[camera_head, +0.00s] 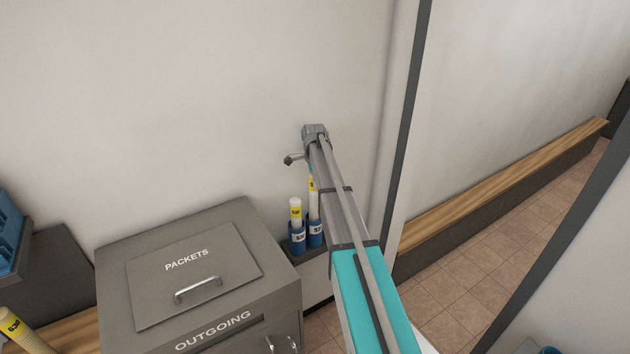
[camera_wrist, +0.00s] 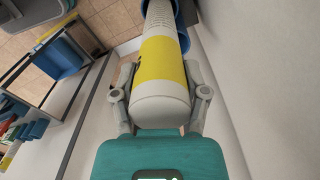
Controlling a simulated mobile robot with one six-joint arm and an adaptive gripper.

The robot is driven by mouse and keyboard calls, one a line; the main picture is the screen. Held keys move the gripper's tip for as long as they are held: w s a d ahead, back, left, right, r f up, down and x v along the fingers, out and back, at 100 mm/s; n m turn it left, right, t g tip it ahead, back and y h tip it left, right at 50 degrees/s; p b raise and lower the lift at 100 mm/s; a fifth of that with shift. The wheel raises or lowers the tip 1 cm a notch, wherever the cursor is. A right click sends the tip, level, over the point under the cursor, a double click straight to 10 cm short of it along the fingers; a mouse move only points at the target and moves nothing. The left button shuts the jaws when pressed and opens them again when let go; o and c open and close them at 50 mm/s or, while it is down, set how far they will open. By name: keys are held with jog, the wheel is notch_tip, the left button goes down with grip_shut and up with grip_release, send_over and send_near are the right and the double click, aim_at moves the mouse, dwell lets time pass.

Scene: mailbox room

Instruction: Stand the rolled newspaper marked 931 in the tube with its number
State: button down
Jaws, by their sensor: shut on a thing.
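My gripper (camera_wrist: 160,74) is shut on a rolled newspaper (camera_wrist: 162,55), white with a yellow band, one finger on each side. Its far end reaches into the mouth of a blue tube (camera_wrist: 183,28) in the wrist view. In the head view the held newspaper (camera_head: 314,203) stands nearly upright at the right blue tube (camera_head: 316,238), partly hidden by my arm. The number on its band is too small to read surely. The left blue tube (camera_head: 298,245) beside it holds another rolled newspaper (camera_head: 296,211) with a yellow band.
A grey cabinet (camera_head: 115,275) marked PACKETS and OUTGOING stands left of the tubes. Another rolled newspaper (camera_head: 22,330) leans at the lower left. A plain wall is behind the tubes. A wooden bench (camera_head: 500,185) runs along the right beyond a dark-edged partition.

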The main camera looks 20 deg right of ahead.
jog(key=shift+f+b, duration=1.95)
jog(key=shift+f, duration=0.25)
grip_release()
